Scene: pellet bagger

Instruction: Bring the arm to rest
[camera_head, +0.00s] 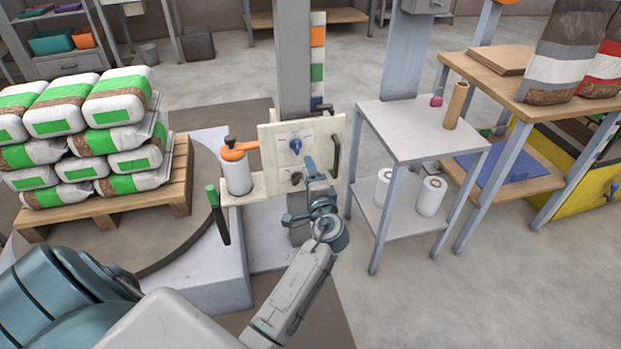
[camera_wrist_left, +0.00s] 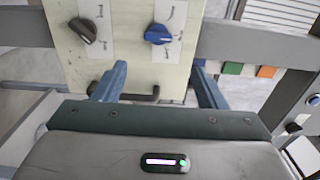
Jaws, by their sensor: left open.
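My left arm reaches up from the bottom of the head view. Its gripper (camera_head: 300,190) is open in front of the cream control panel (camera_head: 268,132). In the left wrist view the two blue fingers of the gripper (camera_wrist_left: 160,78) stand wide apart with nothing between them. A blue knob (camera_head: 295,146) is on the panel and also shows in the wrist view (camera_wrist_left: 159,34). A dark knob (camera_wrist_left: 83,30) is beside it. A dark bar handle (camera_head: 334,158) is on the panel's right side. Whether a finger touches the panel, I cannot tell. My right gripper is not in view.
Stacked bags (camera_head: 117,95) lie on a pallet (camera_head: 180,190). A grey side table (camera_head: 425,125) stands right. Floor at lower right is clear.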

